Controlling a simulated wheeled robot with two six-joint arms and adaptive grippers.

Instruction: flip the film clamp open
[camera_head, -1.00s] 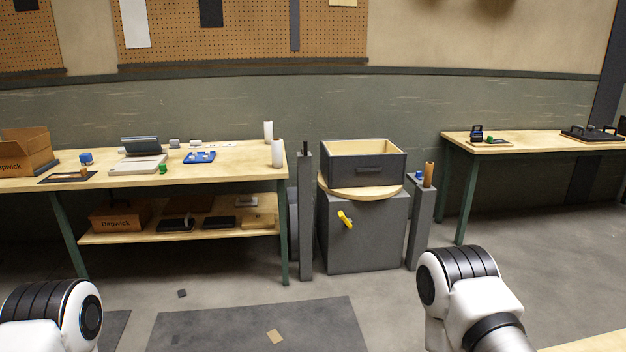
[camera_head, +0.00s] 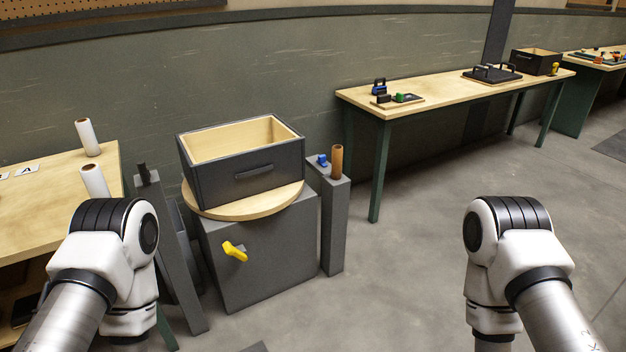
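I cannot make out a film clamp for certain. A small blue piece (camera_head: 322,160) sits on top of the grey post right of the cabinet, beside an upright brown roll (camera_head: 336,161). A small dark and blue device (camera_head: 379,88) stands on the right-hand table, by a board with a green block (camera_head: 401,98). My two arms show at the lower left and lower right, but both grippers are out of view.
A dark open box (camera_head: 240,175) rests on a round wooden disc (camera_head: 205,212) atop a grey cabinet (camera_head: 265,270) with a yellow handle (camera_head: 234,251). A table with white rolls (camera_head: 87,137) is at left. The right-hand table (camera_head: 440,90) holds a black tray (camera_head: 492,74). Floor at centre right is clear.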

